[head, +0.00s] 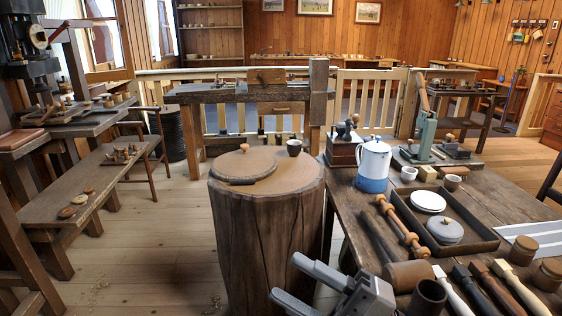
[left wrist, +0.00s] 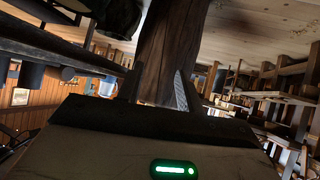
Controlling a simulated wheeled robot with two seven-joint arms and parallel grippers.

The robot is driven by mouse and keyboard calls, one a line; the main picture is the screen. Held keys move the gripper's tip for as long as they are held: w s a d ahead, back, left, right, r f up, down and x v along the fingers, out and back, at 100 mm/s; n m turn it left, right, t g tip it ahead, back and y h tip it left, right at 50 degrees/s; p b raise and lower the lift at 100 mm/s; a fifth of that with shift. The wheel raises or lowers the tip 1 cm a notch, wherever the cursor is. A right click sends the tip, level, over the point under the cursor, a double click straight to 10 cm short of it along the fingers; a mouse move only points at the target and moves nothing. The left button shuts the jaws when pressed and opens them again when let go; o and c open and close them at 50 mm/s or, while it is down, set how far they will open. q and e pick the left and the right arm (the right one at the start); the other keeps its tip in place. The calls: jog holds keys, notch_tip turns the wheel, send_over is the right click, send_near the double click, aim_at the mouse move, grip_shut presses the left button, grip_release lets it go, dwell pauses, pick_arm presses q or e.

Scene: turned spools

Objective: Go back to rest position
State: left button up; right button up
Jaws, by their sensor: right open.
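My right gripper (head: 286,276) shows at the bottom middle of the head view, its two grey fingers apart and nothing between them. It is in front of the large wooden stump (head: 265,240). My left gripper is outside the head view. In the left wrist view my left gripper (left wrist: 158,88) has its two fingers apart on either side of the picture's middle, with no object held between them. The dark stump (left wrist: 170,45) shows beyond them. The view is tilted and its lower part is filled by my gripper's dark body.
The workbench (head: 345,195) at right holds a white-and-blue pot (head: 373,165), a wooden spool (head: 408,225), a dark tray (head: 480,243) and several tools.

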jog(key=w+d+f+m+t+h+b, duration=0.1)
jog(key=d+f+m+t+h, duration=0.35)
jog(key=f+m+h, duration=0.45)
jog(key=w+d+f+m+t+h, duration=0.1)
jog(key=d+f+m+t+h, duration=0.45)
jog(key=m, duration=0.65)
jog(key=s+f+m+g+h, duration=0.1)
jog(key=s+f+m+g, duration=0.1)
jog(key=f, duration=0.5)
jog(key=s+d+f+m+g+h+b, duration=0.1)
jog(key=s+f+m+g, duration=0.1)
jog(key=s+f+g, duration=0.3)
jog(key=shift+s+f+m+g+h, duration=0.3)
jog(key=shift+s+f+m+h, duration=0.1)
jog(key=shift+s+f, duration=0.65)
jog(key=shift+s+d+r, duration=0.1)
jog(key=shift+r, duration=0.05)
